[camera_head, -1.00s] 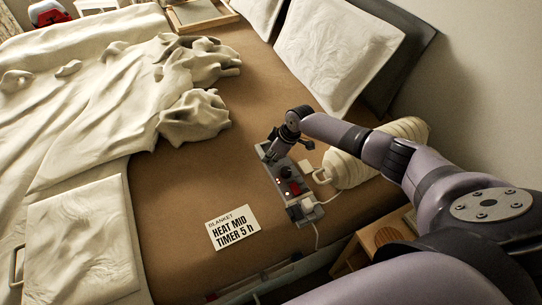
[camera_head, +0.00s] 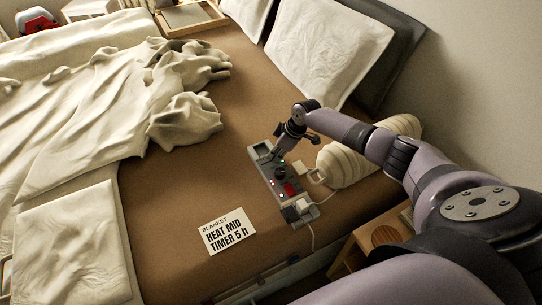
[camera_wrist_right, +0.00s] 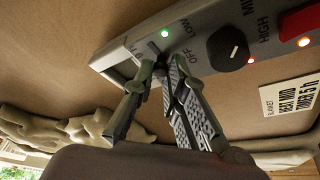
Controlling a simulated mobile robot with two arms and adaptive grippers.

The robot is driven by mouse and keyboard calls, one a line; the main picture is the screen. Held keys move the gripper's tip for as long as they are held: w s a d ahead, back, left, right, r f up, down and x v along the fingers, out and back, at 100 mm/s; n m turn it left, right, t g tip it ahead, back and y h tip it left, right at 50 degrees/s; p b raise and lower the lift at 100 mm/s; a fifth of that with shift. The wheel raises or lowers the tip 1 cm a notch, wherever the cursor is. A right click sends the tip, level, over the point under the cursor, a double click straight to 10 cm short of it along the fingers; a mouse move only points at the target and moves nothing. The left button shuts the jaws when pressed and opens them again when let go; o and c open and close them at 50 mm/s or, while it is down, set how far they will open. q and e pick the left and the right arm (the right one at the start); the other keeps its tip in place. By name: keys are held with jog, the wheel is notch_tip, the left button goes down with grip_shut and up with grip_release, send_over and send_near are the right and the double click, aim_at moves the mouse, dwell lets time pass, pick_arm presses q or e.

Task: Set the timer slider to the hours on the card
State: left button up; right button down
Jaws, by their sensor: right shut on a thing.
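The grey control box (camera_head: 266,168) lies on the brown bed near its right edge. It has a black dial (camera_wrist_right: 229,48) marked OFF, LOW, MID and HIGH, a red switch (camera_wrist_right: 300,22) and small lit lamps. The white card (camera_head: 227,231) lies left of the box and reads "BLANKET HEAT MID TIMER 5 h". My right gripper (camera_head: 279,153) is at the far end of the box. In the wrist view its fingertips (camera_wrist_right: 163,70) close on a small dark knob, seemingly the timer slider, largely hidden by the fingers. Its scale is too hidden to read. My left gripper is out of view.
A cream rolled bundle (camera_head: 365,158) lies right of the box. A white plug (camera_head: 299,209) and cord are at the box's near end. Rumpled bedding (camera_head: 80,110) covers the left; pillows (camera_head: 325,50) stand behind. Bare brown bed lies left of the box.

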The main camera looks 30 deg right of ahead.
jog(key=c, duration=1.6)
grip_release()
jog(key=v, duration=1.2)
